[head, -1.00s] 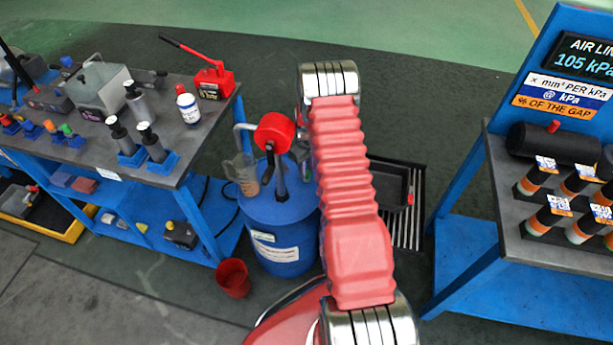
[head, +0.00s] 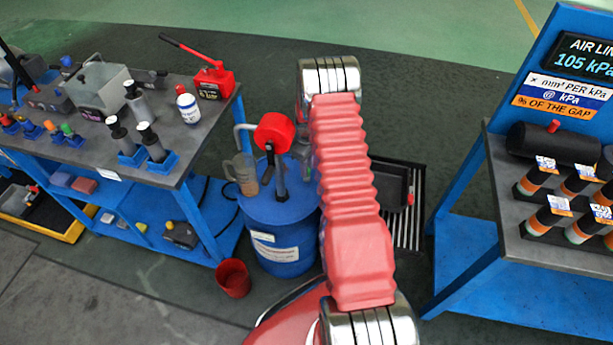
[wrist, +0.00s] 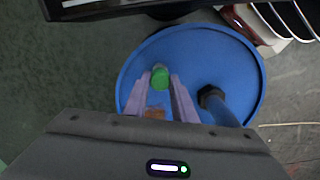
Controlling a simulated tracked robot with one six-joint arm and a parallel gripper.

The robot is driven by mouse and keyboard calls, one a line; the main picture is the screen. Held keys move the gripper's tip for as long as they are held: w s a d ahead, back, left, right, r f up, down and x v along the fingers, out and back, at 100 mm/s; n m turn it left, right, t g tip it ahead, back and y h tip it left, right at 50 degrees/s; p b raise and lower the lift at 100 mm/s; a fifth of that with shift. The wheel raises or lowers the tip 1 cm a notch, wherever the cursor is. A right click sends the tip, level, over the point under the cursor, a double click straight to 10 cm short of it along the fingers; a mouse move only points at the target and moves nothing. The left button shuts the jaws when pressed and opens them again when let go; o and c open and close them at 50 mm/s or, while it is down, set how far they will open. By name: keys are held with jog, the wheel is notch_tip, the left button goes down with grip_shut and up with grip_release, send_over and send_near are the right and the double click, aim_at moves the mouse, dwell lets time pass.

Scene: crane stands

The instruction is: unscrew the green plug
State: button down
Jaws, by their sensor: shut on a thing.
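The green plug (wrist: 160,77) is a small bright green cylinder in the wrist view. It sits between the tips of the two purple fingers of my gripper (wrist: 161,82), which is shut on it. The blue drum's round lid (wrist: 215,60) lies behind it. Whether the plug is still seated in a thread cannot be seen.
The blue drum (head: 272,222) carries a red-headed pump (head: 274,132) and a jug with amber liquid (head: 245,175). A red bucket (head: 233,278) stands beside it. Benches flank it: left (head: 110,163), right (head: 560,252). A black tray (head: 388,182) lies behind my arm.

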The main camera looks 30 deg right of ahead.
jog(key=shift+r, duration=1.25)
